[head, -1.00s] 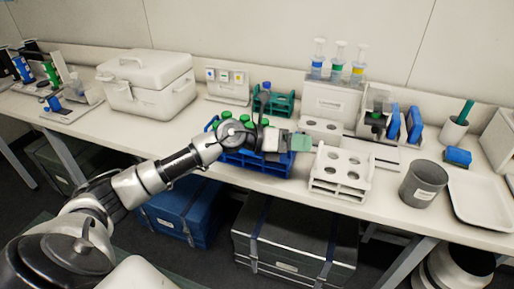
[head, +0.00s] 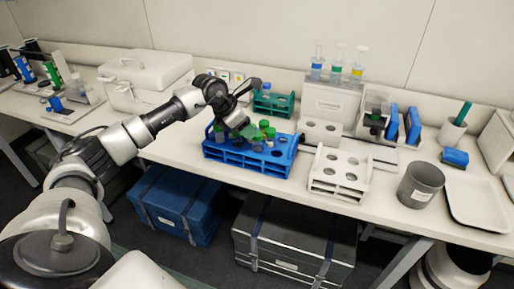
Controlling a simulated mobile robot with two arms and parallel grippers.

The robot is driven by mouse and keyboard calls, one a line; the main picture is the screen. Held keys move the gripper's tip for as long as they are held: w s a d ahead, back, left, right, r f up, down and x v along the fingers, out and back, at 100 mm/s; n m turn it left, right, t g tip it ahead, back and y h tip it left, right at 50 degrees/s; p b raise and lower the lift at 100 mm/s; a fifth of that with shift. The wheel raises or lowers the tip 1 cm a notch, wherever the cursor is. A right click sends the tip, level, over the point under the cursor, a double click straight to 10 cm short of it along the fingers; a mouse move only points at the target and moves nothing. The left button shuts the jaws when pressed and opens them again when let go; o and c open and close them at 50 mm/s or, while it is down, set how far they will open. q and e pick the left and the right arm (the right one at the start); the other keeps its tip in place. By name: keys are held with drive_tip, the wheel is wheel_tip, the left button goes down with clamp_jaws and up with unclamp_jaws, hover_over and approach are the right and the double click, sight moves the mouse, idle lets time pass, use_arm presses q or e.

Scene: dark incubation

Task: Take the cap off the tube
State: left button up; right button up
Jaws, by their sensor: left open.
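Several green-capped tubes (head: 270,132) stand upright in a blue rack (head: 247,160) at the middle of the bench. My left gripper (head: 246,128) is open above the rack's back left part, pointing down and right at the tubes. Its fingers are small and dark here, and I cannot tell whether they touch a cap. Part of the rack's left side and some tubes are hidden behind the gripper. My right gripper is not in view.
A white rack (head: 340,185) with empty holes stands right of the blue rack. A green rack (head: 273,106) stands behind. A grey cup (head: 420,184) and a white tray (head: 480,205) are at the right. A white cooler box (head: 146,78) stands at back left.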

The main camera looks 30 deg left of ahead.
sight(257, 149)
use_arm(q)
drive_tip(key=x, duration=0.1)
drive_tip(key=p+x, duration=0.1)
drive_tip(key=x, duration=0.1)
drive_tip(key=shift+w+d+f+p, duration=0.1)
drive_tip(key=shift+d+f+p, duration=0.05)
drive_tip(key=shift+d+p, duration=0.2)
drive_tip(key=shift+d+f, duration=0.15)
drive_tip(key=shift+f, duration=0.4)
drive_tip(key=shift+w+f, duration=0.1)
drive_tip(key=shift+w, duration=0.25)
drive_tip(key=shift+c, duration=1.4)
drive_tip(key=shift+s, duration=0.1)
drive_tip(key=c, duration=0.5)
drive_tip(key=shift+r, duration=0.2)
drive_tip(key=shift+r, duration=0.1)
